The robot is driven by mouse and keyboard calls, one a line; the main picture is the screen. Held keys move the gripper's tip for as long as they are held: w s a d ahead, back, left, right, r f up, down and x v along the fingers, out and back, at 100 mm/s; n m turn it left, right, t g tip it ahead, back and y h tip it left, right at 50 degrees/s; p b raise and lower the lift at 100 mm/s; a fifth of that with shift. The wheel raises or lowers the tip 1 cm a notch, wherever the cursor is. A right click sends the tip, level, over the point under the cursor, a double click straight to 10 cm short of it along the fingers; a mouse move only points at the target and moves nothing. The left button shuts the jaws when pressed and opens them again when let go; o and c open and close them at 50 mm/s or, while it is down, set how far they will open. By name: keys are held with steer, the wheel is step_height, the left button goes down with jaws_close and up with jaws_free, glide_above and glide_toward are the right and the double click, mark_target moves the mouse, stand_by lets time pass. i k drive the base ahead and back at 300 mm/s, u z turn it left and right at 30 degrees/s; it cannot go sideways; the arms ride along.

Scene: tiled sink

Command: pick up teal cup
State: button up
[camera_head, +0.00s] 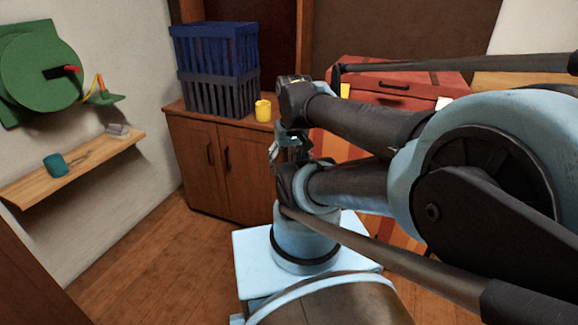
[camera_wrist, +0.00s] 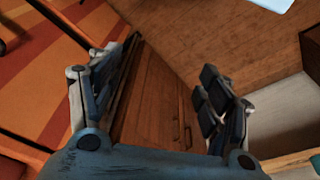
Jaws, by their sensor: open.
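The teal cup (camera_head: 55,165) is on a narrow wooden wall shelf (camera_head: 100,160) at the left of the head view. It lies near the front left part of the shelf. My gripper (camera_head: 291,145) is near the middle of the head view, far to the right of the cup and partly hidden by my arm. In the wrist view my gripper (camera_wrist: 168,95) is open, with its fingers wide apart and nothing between them. A small teal patch at the right edge of the wrist view may be the cup, but I cannot be sure.
A brown cabinet (camera_head: 225,165) bears blue crates (camera_head: 215,60) and a yellow cup (camera_head: 263,110). A green wall fixture (camera_head: 40,70) hangs above the shelf. A red chest (camera_head: 400,82) stands behind my arm. Wooden floor (camera_head: 150,250) lies open between shelf and base.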

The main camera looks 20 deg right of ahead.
mark_target(55, 164)
steer(key=u, duration=1.6)
steer(key=k, duration=0.65)
steer(key=z, duration=0.4)
steer(key=i, duration=1.7)
steer(key=u, duration=0.05)
